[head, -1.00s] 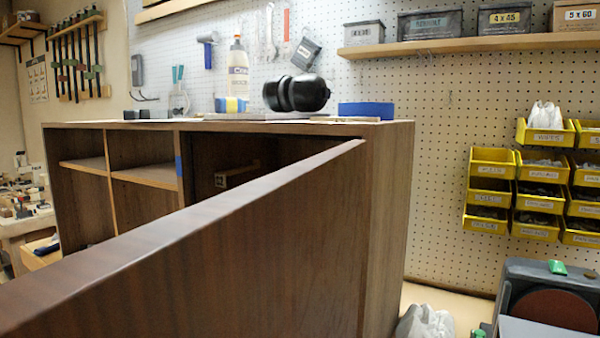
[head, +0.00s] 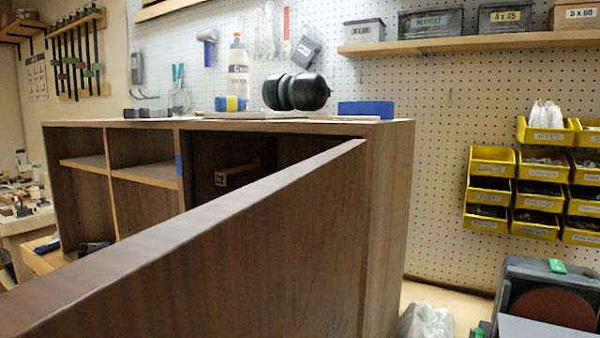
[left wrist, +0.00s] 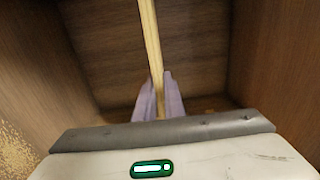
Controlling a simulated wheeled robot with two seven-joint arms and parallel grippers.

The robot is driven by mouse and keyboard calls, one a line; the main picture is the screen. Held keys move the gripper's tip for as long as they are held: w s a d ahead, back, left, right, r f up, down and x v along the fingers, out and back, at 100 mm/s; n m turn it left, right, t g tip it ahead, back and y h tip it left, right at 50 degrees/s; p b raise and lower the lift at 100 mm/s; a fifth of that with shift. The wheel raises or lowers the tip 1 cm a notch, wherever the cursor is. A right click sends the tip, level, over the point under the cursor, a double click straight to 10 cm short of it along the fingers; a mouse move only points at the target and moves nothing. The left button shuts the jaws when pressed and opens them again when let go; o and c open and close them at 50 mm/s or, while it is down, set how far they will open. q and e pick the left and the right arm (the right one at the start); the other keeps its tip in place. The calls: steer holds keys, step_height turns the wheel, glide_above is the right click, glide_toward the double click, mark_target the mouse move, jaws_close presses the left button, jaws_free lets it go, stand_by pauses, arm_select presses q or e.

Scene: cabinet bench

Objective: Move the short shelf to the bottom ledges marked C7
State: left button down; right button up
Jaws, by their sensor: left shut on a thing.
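In the left wrist view my left gripper (left wrist: 157,98) is shut on a narrow pale wooden piece (left wrist: 149,40), seen edge-on, which looks like the edge of the short shelf. It is inside a brown wooden compartment (left wrist: 270,60). In the head view the cabinet (head: 390,200) has a shelf (head: 85,163) in its left bay and another (head: 148,175) in its middle bay. No C7 mark is readable. My right gripper is not in view.
A large brown door panel (head: 230,250) stands open across the foreground and hides the lower cabinet. On the cabinet top are black ear muffs (head: 296,92), a glue bottle (head: 238,68) and a blue box (head: 366,110). Yellow bins (head: 492,175) hang at right.

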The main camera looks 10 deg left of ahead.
arm_select(q)
steer(key=shift+f+b, duration=0.5)
steer(key=shift+f, duration=0.2)
stand_by(0.7)
steer(key=c, duration=1.8)
jaws_free()
steer(key=o, duration=0.4)
steer(key=shift+f, duration=0.2)
steer(key=shift+c, duration=0.2)
steer(key=shift+s, duration=0.1)
steer(key=p+v, duration=0.2)
steer(key=v, duration=1)
steer(key=shift+r+p, duration=0.25)
steer(key=shift+p, duration=0.15)
